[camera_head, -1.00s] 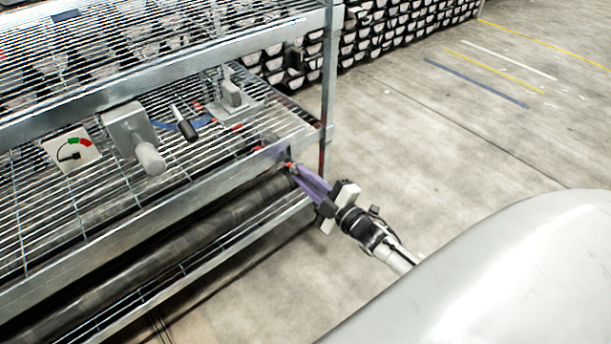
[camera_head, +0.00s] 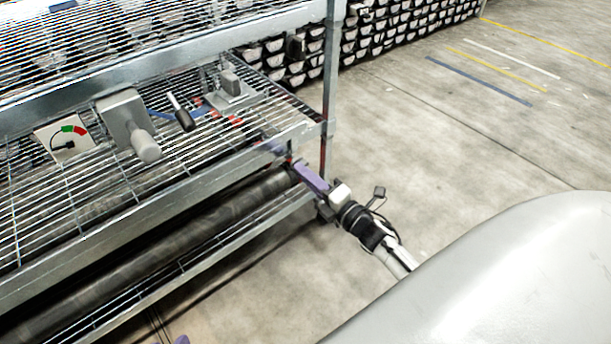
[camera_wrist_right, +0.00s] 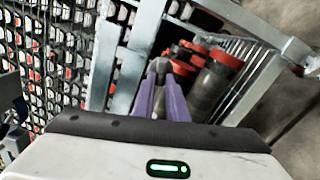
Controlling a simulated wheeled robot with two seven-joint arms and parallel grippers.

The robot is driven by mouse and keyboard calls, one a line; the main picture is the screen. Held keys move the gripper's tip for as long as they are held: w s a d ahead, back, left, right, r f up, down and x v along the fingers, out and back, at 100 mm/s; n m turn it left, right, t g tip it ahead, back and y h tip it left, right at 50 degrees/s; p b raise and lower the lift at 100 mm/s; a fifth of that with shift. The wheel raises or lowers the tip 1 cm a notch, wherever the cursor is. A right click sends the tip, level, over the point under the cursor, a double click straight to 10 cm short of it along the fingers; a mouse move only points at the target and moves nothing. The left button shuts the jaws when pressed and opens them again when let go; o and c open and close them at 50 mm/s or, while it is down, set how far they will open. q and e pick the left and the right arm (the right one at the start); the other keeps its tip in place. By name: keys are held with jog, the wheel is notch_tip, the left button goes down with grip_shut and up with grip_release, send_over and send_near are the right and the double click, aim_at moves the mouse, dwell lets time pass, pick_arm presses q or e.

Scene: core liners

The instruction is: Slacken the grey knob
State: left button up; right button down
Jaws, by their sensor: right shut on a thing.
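My right gripper (camera_head: 296,168) is at the end of the rack, by the corner post under the middle shelf's edge. In the right wrist view its purple fingers (camera_wrist_right: 161,88) come close together on a small grey piece, the grey knob (camera_wrist_right: 160,65). The fingers hide most of the knob, and in the head view it cannot be made out. A purple tip (camera_head: 182,340) at the bottom edge of the head view looks like part of my left gripper; its jaws are out of frame.
The wire shelf holds a gauge (camera_head: 65,138), a grey box with a cylindrical handle (camera_head: 146,148), a black-handled lever (camera_head: 183,118) and a small block on a plate (camera_head: 232,88). Dark core tubes (camera_head: 150,235) lie below. The rack post (camera_head: 328,90) is close; open floor lies right.

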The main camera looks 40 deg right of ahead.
pick_arm(q)
jog(key=shift+d+r, duration=0.1)
jog(key=shift+r, duration=0.1)
pick_arm(e)
jog(key=shift+f+n, duration=0.1)
jog(key=shift+n, duration=0.2)
jog(key=c, duration=1.8)
grip_release()
pick_arm(q)
jog(key=shift+f, duration=0.1)
pick_arm(e)
jog(key=shift+o, duration=0.2)
jog(key=shift+s, duration=0.1)
